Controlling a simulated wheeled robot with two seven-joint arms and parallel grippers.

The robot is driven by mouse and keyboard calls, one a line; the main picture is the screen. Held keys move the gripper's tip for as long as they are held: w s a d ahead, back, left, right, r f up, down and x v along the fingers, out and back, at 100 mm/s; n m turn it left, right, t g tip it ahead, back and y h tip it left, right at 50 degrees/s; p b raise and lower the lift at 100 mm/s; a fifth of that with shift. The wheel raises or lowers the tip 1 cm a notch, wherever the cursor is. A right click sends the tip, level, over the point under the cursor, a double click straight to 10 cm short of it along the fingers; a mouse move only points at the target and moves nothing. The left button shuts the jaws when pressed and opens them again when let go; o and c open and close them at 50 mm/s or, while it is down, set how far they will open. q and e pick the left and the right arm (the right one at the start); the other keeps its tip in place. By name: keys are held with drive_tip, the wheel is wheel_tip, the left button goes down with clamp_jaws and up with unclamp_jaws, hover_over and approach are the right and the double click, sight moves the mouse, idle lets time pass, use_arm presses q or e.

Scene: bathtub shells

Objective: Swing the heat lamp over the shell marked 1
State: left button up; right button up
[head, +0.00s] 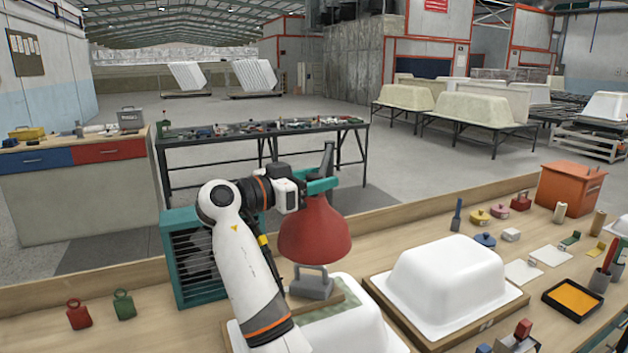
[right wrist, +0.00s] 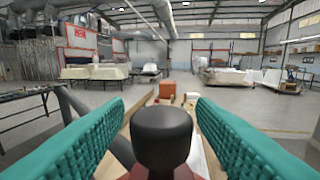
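The heat lamp's red shade (head: 315,235) is in the middle of the head view, above the rear of a white shell (head: 350,318) partly hidden by my arm. A second white shell (head: 447,275) sits on a wooden board to the right. I cannot read a number on either shell. My right gripper (head: 322,185) is at the top of the lamp. In the right wrist view, its teal fingers stand apart on both sides of a black knob (right wrist: 162,135), with narrow gaps showing. My left gripper is not in view.
A grey handled block (head: 312,284) lies below the lamp. A teal grilled box (head: 185,255) stands left of my arm. Red (head: 78,314) and green (head: 124,304) handled weights are at the left. An orange box (head: 570,188) and small tools crowd the right of the bench.

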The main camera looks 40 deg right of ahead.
drive_tip(key=shift+a, duration=0.15)
drive_tip(key=shift+a, duration=0.35)
drive_tip(key=a+b, duration=0.3)
drive_tip(key=a, duration=0.8)
drive_tip(key=shift+w, duration=0.3)
drive_tip(key=shift+r, duration=0.1)
